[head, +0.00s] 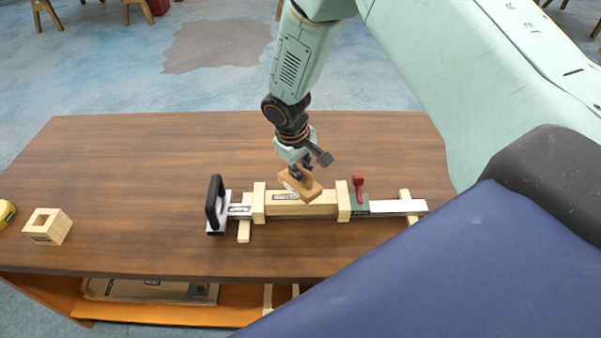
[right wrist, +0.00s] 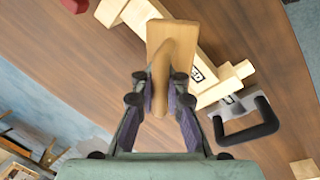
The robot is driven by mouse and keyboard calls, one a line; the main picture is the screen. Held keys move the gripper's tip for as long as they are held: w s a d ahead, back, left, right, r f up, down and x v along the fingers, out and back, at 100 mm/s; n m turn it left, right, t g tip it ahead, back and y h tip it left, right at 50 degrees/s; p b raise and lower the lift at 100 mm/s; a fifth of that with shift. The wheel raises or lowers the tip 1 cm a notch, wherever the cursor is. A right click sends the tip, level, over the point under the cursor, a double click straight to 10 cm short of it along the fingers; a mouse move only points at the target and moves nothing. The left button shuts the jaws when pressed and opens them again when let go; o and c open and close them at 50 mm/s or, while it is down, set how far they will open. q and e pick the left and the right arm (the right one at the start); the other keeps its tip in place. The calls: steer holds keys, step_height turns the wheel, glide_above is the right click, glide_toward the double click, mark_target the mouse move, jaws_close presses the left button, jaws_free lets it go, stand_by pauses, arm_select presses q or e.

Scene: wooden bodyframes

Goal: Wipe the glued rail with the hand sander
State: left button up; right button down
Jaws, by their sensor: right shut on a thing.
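The hand sander (head: 301,186) is a wooden block with a grip. My right gripper (head: 298,172) is shut on its grip. In the right wrist view, the gripper (right wrist: 162,95) holds the sander (right wrist: 165,40) between its fingers. The glued rail (head: 300,205) is a pale wooden bar lying in a metal bar clamp (head: 390,206), between two wooden blocks. The sander is over the rail's middle, at its back edge; I cannot tell whether it touches. The rail is partly hidden behind the sander in the right wrist view. My left gripper is not in view.
The clamp has a black handle (head: 213,203) at left and a red lever (head: 358,187) at right. A square wooden block with a hole (head: 47,227) and a yellow object (head: 6,213) lie at the table's left. The brown table (head: 130,170) is otherwise clear.

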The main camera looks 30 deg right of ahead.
mark_target(303, 168)
step_height(303, 168, up, 2)
steer(key=shift+s+d+r+p, duration=0.1)
steer(key=shift+d+p, duration=0.05)
steer(key=shift+p, duration=0.45)
steer(key=shift+w+a+r+p, duration=0.15)
steer(key=shift+r+p, duration=0.4)
steer(key=shift+r, duration=0.05)
steer(key=shift+w+a+r+p, duration=0.15)
steer(key=shift+r+p, duration=0.35)
steer(key=shift+r, duration=0.1)
steer(key=shift+s+d, duration=0.25)
steer(key=shift+s, duration=0.05)
